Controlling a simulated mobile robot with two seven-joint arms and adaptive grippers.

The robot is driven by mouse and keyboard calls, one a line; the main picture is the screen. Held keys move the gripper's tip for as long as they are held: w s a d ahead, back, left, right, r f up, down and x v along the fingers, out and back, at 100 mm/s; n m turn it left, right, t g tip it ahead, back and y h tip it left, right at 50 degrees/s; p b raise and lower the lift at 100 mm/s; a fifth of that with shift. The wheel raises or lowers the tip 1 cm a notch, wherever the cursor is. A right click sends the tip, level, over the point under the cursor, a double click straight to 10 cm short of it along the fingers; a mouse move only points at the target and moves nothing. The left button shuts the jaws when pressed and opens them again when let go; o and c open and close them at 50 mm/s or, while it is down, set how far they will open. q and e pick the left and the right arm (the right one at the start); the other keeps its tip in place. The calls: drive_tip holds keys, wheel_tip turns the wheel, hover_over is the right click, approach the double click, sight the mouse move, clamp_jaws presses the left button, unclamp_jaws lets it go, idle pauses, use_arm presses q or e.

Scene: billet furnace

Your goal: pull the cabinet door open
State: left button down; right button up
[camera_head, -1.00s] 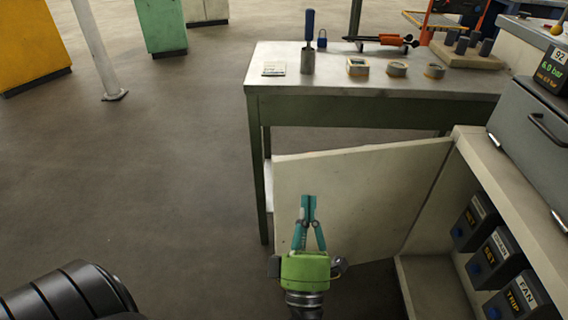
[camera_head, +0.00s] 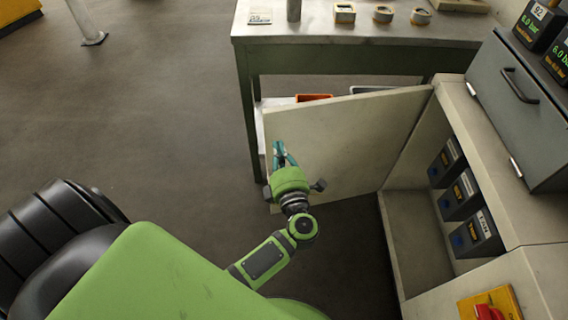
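The cabinet door (camera_head: 345,140) is a pale panel standing wide open, swung out from the cabinet (camera_head: 412,235) at the right. Its inner face is toward me and its free edge is at the left. My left gripper (camera_head: 281,148), green with teal fingers, is in front of this inner face, close to the free edge. Its fingers look closed together with nothing visible between them. Whether the fingertips touch the panel cannot be told. The door's handle is not visible. My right gripper is not in view.
Inside the cabinet are several dark switch boxes (camera_head: 465,195). A grey lidded unit (camera_head: 525,110) sits on top. A workbench (camera_head: 330,30) stands behind the door, with an orange bin (camera_head: 313,97) beneath it. The floor at left (camera_head: 140,120) is open.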

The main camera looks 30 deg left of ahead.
sight(273, 126)
use_arm(q)
drive_tip(key=shift+x, duration=2.75)
